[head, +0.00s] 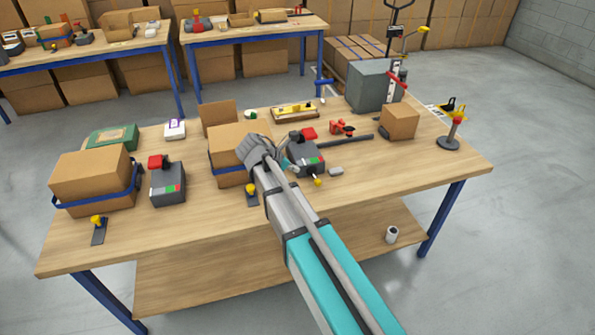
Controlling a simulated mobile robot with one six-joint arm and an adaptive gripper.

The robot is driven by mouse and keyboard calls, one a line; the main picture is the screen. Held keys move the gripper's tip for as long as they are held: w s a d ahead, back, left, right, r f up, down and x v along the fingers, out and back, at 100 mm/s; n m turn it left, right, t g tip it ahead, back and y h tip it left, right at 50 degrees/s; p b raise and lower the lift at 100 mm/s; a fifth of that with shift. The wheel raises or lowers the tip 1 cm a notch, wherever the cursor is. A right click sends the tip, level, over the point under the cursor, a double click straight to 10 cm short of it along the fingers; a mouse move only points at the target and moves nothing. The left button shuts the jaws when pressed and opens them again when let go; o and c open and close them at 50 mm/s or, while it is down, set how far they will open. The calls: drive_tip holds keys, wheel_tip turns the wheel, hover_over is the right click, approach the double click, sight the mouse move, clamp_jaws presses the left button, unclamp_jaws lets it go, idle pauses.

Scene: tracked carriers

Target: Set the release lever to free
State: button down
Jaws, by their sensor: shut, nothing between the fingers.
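Two dark grey units with red-topped levers and green and red marks stand on the workbench (400,185). One unit (168,190) is at the left, with its red lever top (157,161) raised at the back. The other unit (306,160) is right of my gripper, with its red top (308,134) at the back. I cannot read any markings, nor tell which lever is the release lever. My gripper (264,152) is shut and empty, beside the right unit and in front of a carton. My arm hides part of this area, and contact cannot be judged.
A strapped carton (92,180) stands at the left; another carton (228,140) is behind my gripper. Yellow-knobbed pieces (97,228) lie near the front edge. A grey box (370,85), a small carton (399,120) and a red-topped post (452,132) stand at the right. The front right bench is clear.

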sight(315, 180)
drive_tip(key=b+x, duration=0.8)
drive_tip(key=x, duration=0.4)
drive_tip(key=shift+f, duration=0.1)
drive_tip(key=shift+w+d+f+b, duration=0.1)
drive_tip(key=shift+d+f+b, duration=0.05)
drive_tip(key=shift+b, duration=0.2)
drive_tip(key=shift+d, duration=0.15)
idle(0.5)
drive_tip(key=shift+f, duration=0.1)
idle(0.8)
drive_tip(key=shift+a, duration=0.7)
drive_tip(key=shift+a+f, duration=0.15)
drive_tip(key=shift+f, duration=0.05)
drive_tip(key=shift+r, duration=0.25)
